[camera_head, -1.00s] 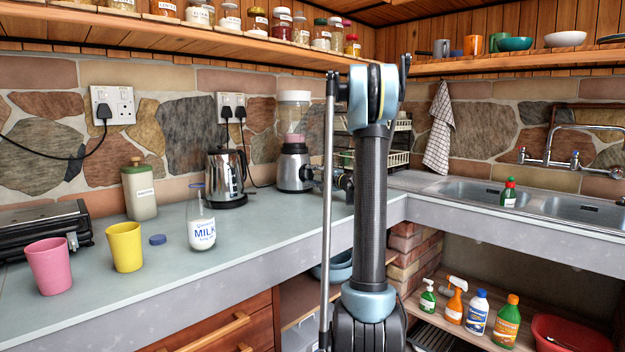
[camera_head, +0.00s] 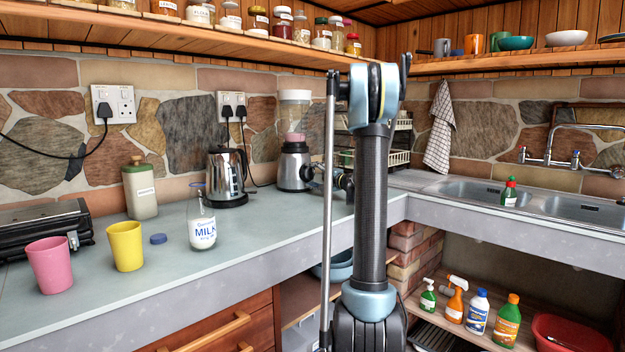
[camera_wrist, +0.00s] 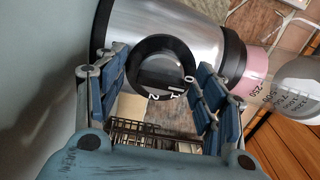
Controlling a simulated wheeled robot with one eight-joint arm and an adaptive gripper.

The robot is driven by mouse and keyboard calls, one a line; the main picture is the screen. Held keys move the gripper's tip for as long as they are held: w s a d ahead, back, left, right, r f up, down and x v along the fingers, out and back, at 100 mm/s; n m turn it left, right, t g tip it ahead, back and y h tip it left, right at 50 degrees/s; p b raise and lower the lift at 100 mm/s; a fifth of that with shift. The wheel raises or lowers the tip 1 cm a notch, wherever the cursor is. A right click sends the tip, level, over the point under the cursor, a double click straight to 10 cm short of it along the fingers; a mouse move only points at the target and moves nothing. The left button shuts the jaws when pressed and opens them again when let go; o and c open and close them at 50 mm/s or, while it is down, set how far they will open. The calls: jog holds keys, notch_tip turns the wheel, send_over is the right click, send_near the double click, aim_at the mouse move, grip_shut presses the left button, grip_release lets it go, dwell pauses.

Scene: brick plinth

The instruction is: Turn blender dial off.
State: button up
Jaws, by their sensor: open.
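The blender (camera_head: 293,170) stands on the counter, with a silver base, pink collar and clear jar. Its round black dial (camera_wrist: 160,72) faces the wrist camera, with white marks 0, 1 and 2. The dial's raised bar seems to have one end near the 1. My gripper (camera_wrist: 160,85) is open, with its blue-padded fingers on either side of the dial. I cannot tell whether either finger touches it. In the head view my gripper (camera_head: 313,174) is at the blender's right side, and the dial is not clearly visible there.
A steel kettle (camera_head: 227,177) stands left of the blender. A milk bottle (camera_head: 202,222), yellow cup (camera_head: 125,246) and pink cup (camera_head: 50,265) stand farther left. A dish rack (camera_head: 398,158) is behind my arm. A sink (camera_head: 480,193) is at the right.

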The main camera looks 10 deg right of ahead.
jog(key=v, duration=1.2)
jog(key=shift+s+a, duration=0.15)
jog(key=shift+a, duration=0.1)
jog(key=s+a+g+h, duration=0.1)
jog(key=s, duration=0.2)
jog(key=s+a+n+g+h, duration=0.1)
jog(key=s, duration=0.2)
jog(key=s+a+f+g+h, duration=0.1)
jog(key=s+a+g+h, duration=0.1)
jog(key=s, duration=0.1)
jog(key=shift+s+n, duration=0.1)
jog(key=shift+n, duration=0.2)
jog(key=s+d+f+n+g+h, duration=0.1)
jog(key=s+h, duration=0.2)
jog(key=s, duration=0.5)
jog(key=s+d+f+n+g+h, duration=0.1)
jog(key=s+g+h, duration=0.15)
jog(key=s, duration=0.55)
jog(key=s+a+f+n+g, duration=0.2)
jog(key=s+f+n, duration=0.1)
jog(key=s+f, duration=0.6)
jog(key=s+a+f+n+g+h, duration=0.1)
jog(key=s+a+f+n+g, duration=0.1)
jog(key=s+f, duration=0.8)
jog(key=shift+s+n+g, duration=0.45)
jog(key=shift+s+n, duration=0.6)
jog(key=shift+n, duration=0.05)
jog(key=shift+a, duration=0.15)
